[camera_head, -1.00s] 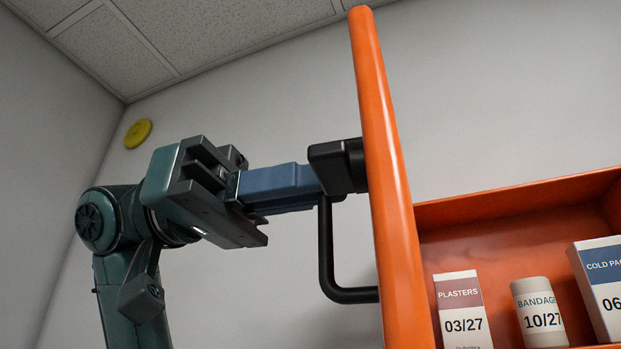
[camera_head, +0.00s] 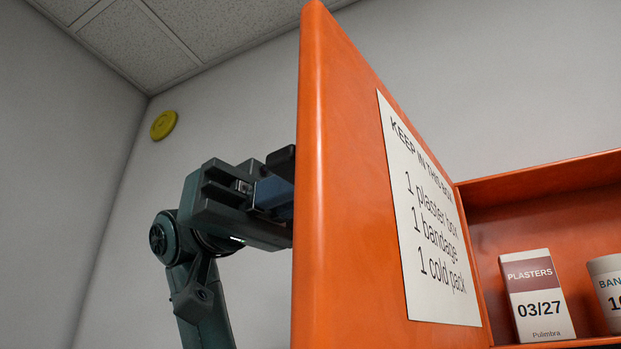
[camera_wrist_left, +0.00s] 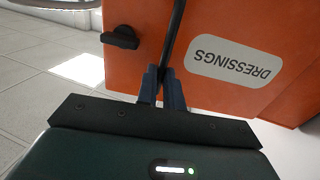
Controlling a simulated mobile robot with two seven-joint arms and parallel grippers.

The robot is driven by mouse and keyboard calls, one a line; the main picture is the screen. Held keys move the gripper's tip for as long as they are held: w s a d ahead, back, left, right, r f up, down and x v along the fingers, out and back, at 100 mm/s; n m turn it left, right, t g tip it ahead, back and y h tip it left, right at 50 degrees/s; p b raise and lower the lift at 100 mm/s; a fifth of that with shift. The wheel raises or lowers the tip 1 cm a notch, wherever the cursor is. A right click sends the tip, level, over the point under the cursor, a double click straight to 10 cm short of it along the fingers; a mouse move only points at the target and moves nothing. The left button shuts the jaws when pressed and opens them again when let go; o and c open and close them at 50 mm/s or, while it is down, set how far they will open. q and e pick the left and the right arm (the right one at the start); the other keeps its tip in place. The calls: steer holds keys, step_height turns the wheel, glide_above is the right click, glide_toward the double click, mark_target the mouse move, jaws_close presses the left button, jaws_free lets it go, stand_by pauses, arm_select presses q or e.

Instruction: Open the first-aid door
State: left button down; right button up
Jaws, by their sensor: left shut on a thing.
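The orange first-aid door (camera_head: 350,180) stands swung open in the head view, its inner face with a white list turned toward me. In the left wrist view its outer face (camera_wrist_left: 215,25) shows a "DRESSINGS" label and a black knob-like latch (camera_wrist_left: 120,37). My left gripper (camera_wrist_left: 162,85) is shut on the black door handle (camera_wrist_left: 172,40). In the head view the left gripper (camera_head: 275,193) is partly hidden behind the door, and its grip on the handle is hidden there. My right gripper is in neither view.
The orange cabinet (camera_head: 535,185) is open at the right. A plasters box (camera_head: 537,297) and a bandage container (camera_head: 608,290), cut by the picture edge, stand inside. A yellow disc (camera_head: 163,125) is on the wall. Bare wall lies left of the arm.

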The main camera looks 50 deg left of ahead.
arm_select(q)
steer(key=shift+w+r, duration=0.1)
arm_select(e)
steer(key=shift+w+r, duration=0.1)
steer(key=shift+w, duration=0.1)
arm_select(q)
steer(key=c, duration=1.5)
jaws_free()
steer(key=a, duration=0.4)
steer(key=s+a, duration=0.1)
steer(key=a, duration=0.3)
steer(key=a+b, duration=0.1)
steer(key=a, duration=0.4)
steer(key=shift+s, duration=0.4)
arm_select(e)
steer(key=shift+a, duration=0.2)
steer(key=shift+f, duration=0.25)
